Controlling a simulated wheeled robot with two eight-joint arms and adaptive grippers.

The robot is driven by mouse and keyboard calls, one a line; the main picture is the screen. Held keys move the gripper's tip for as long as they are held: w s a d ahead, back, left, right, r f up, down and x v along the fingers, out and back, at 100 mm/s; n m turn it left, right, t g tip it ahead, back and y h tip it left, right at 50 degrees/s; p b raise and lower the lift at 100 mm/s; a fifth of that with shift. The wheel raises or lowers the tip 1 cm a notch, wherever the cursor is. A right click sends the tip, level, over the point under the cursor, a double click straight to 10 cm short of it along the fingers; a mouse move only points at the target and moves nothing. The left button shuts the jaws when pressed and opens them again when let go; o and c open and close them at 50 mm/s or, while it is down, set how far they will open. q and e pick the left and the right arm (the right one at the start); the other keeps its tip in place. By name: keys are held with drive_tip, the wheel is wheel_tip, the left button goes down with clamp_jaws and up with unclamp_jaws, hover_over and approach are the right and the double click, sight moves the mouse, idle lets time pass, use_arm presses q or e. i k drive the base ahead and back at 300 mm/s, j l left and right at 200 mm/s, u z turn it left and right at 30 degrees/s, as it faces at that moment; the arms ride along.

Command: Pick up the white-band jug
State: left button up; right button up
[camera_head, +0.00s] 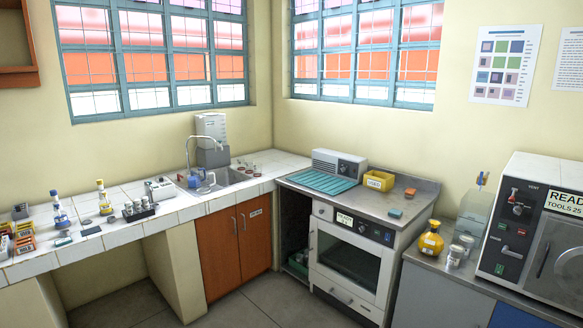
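No jug with a clearly visible white band can be made out at this size. A pale, translucent jug-like container (475,212) stands on the right counter beside the autoclave, partly hidden by it. A round yellow flask (431,243) stands to its left, nearer the front edge. Two conical flasks stand on the left tiled counter, one with a blue top (59,212) and one with a yellow top (104,200). A small blue vessel (193,181) is at the sink. Neither of my grippers is in view.
The autoclave (514,226) fills the right side. Small jars (456,255) stand before it. The middle unit carries a teal mat (321,180), a grey device (339,164) and a yellow bin (379,180). Racks (24,238) crowd the far left. The floor in front is clear.

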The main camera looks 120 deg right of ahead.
sight(202, 179)
drive_tip(key=l+z, duration=0.2)
drive_tip(key=z, duration=0.3)
drive_tip(key=k+l+z, duration=0.1)
drive_tip(key=l+z, duration=0.15)
drive_tip(key=z, duration=0.25)
drive_tip(key=l+z, duration=0.2)
drive_tip(key=z, duration=0.3)
drive_tip(key=i+l+z, duration=0.1)
drive_tip(key=z, duration=0.4)
drive_tip(key=i+l+z, duration=0.1)
drive_tip(key=l+z, duration=0.2)
drive_tip(key=z, duration=0.2)
drive_tip(key=i+l+z, duration=0.85)
drive_tip(key=i, duration=0.35)
drive_tip(key=i+l, duration=0.2)
drive_tip(key=i, duration=0.2)
drive_tip(key=i+l, duration=0.2)
drive_tip(key=i, duration=0.25)
